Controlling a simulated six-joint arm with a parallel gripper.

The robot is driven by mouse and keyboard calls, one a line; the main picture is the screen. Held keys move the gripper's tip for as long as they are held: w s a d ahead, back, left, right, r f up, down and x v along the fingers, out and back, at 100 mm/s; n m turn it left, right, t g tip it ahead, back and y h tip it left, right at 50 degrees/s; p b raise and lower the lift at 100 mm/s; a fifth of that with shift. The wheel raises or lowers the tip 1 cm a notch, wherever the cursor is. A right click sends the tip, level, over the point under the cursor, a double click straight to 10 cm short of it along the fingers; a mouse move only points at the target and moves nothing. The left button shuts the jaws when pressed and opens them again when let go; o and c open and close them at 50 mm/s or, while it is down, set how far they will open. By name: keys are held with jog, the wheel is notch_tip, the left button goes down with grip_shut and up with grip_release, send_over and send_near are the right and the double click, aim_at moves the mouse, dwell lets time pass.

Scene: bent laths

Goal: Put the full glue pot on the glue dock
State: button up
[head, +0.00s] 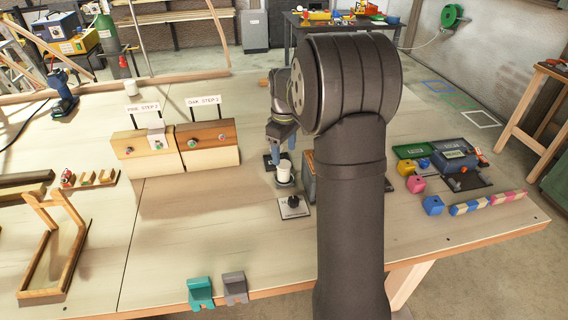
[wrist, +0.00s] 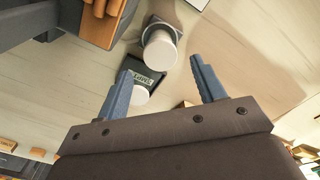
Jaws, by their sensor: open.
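A white cylindrical pot (head: 284,174) stands upright on a small grey square base, and it also shows in the wrist view (wrist: 160,50). In the wrist view a second white pot (wrist: 140,95) stands beside a dark labelled plate (wrist: 147,77); the label is too small to read. In the head view that second pot is hidden around my gripper. My gripper (head: 282,150) is open above and just behind the first pot, and its spread fingers (wrist: 161,80) hold nothing. I cannot tell which pot is full or which plate is the glue dock.
A labelled plate with a black knob (head: 293,203) lies in front of the pot. A brown-and-grey box (head: 309,182) stands close on the right, partly behind my arm. Two labelled wooden blocks (head: 208,145) stand left. Teal and grey brackets (head: 200,292) sit at the front edge. Bench between is clear.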

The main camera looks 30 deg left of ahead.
aim_at(284, 164)
notch_tip(284, 164, up, 4)
jog(key=shift+r, duration=0.1)
dwell(0.4)
jog(key=shift+f, duration=4.5)
